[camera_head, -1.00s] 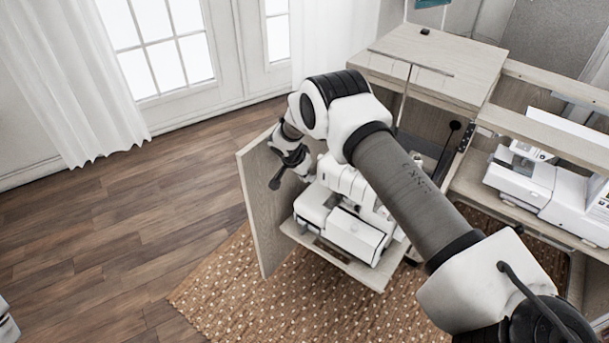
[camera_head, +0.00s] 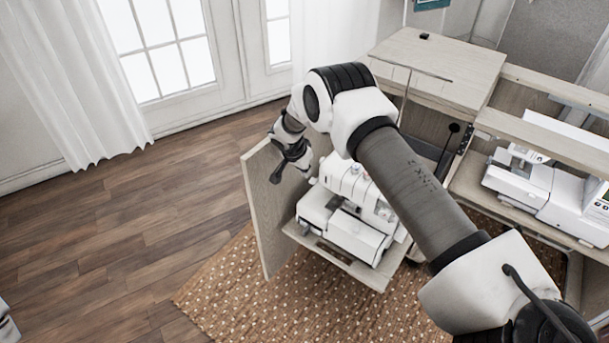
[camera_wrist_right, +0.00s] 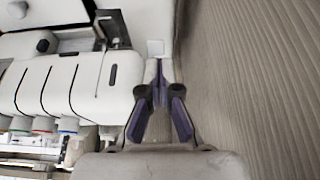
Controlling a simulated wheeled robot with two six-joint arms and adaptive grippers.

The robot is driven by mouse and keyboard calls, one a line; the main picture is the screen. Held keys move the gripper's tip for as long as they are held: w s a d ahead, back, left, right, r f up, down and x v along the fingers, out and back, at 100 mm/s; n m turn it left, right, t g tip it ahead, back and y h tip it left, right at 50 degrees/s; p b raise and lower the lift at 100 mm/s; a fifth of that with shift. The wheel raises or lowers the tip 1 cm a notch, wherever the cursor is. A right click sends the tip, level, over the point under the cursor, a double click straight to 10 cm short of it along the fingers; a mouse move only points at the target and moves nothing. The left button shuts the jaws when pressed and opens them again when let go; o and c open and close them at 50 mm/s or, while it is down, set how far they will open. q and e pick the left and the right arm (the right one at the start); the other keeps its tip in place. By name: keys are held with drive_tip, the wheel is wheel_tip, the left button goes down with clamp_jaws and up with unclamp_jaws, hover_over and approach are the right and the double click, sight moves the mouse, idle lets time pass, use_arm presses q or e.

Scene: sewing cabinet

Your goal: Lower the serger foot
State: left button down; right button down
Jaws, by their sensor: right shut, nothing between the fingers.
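The white serger (camera_head: 341,233) stands on a low shelf beside the open cabinet door. In the right wrist view the serger's body (camera_wrist_right: 112,82) fills the left side, with several coloured dials along its lower edge. My right gripper (camera_head: 277,177) is at the serger's far left end, between it and the door. In the right wrist view my right gripper (camera_wrist_right: 160,72) is shut and empty, its fingertips just below a small white tab (camera_wrist_right: 155,47) on the serger's side. I cannot tell whether they touch it. The serger foot itself cannot be made out. My left gripper is not in view.
The open wooden door (camera_head: 262,215) stands close beside my right gripper and fills the right side of the wrist view. A second white sewing machine (camera_head: 535,190) sits in the cabinet (camera_head: 440,62). The wood floor to the left is clear.

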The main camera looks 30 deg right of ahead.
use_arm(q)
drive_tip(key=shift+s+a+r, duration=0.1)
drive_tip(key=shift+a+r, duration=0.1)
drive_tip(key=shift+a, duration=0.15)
use_arm(e)
drive_tip(key=s+a+r, duration=0.3)
drive_tip(key=a+r, duration=0.2)
drive_tip(key=a, duration=0.4)
drive_tip(key=shift+s+r, duration=0.25)
drive_tip(key=shift+s, duration=0.1)
drive_tip(key=shift+d, duration=0.1)
